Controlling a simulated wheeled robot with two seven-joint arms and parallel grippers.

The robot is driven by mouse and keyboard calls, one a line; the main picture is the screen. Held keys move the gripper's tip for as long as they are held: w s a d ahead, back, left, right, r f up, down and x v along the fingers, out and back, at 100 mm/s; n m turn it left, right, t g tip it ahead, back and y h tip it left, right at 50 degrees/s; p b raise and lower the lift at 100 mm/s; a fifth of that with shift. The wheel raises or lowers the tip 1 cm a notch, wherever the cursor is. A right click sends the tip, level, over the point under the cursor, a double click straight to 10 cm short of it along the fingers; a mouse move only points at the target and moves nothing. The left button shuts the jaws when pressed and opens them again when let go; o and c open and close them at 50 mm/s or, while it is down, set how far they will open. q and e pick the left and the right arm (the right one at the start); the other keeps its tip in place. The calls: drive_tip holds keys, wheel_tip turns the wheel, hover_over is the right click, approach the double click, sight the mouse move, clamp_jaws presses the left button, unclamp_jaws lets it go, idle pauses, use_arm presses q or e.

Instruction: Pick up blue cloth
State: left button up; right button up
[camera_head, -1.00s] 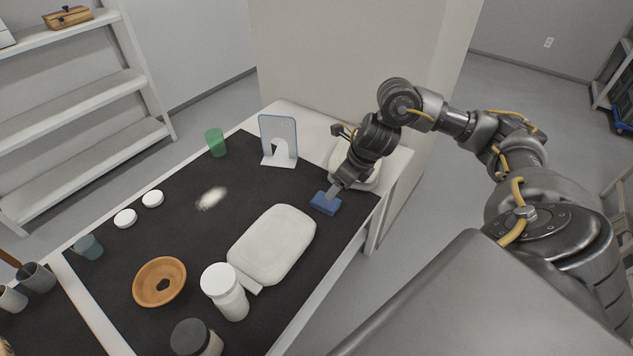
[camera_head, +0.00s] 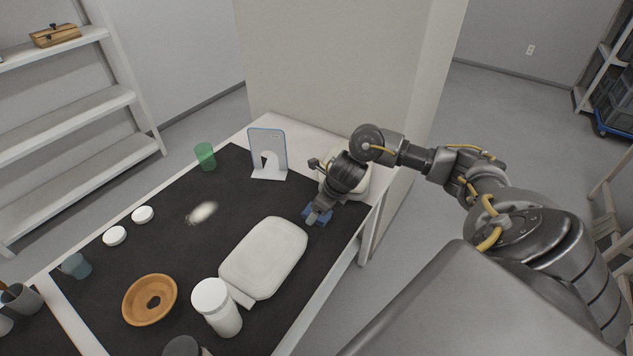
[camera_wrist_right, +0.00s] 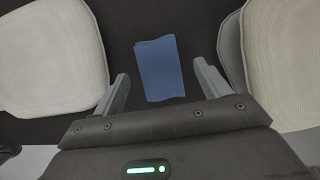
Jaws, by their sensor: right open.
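The blue cloth (camera_head: 316,215) is a small folded rectangle lying on the black mat (camera_head: 180,250) near the right end of the table. In the right wrist view the cloth (camera_wrist_right: 159,69) lies flat on the dark mat, ahead of and between the fingers. My right gripper (camera_wrist_right: 162,84) is open and empty, with a finger to each side of the cloth's near end. In the head view the right gripper (camera_head: 313,217) is directly over the cloth and hides part of it. Whether the fingers touch the cloth cannot be told. My left gripper is not in view.
Pale pads lie on both sides of the cloth: one (camera_head: 265,257) nearer, one (camera_head: 352,180) behind my arm. A white-blue stand (camera_head: 268,152), green cup (camera_head: 205,156), orange bowl (camera_head: 150,299) and white jar (camera_head: 217,306) stand around. The mat's middle is mostly clear.

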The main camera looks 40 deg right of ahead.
drive_tip(key=shift+w+a+f, duration=0.15)
drive_tip(key=shift+w+f, duration=0.1)
drive_tip(key=shift+f, duration=0.35)
drive_tip(key=shift+c, duration=0.5)
drive_tip(key=c, duration=0.9)
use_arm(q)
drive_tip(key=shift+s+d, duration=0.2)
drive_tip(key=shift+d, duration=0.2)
use_arm(e)
drive_tip(key=shift+c, duration=0.2)
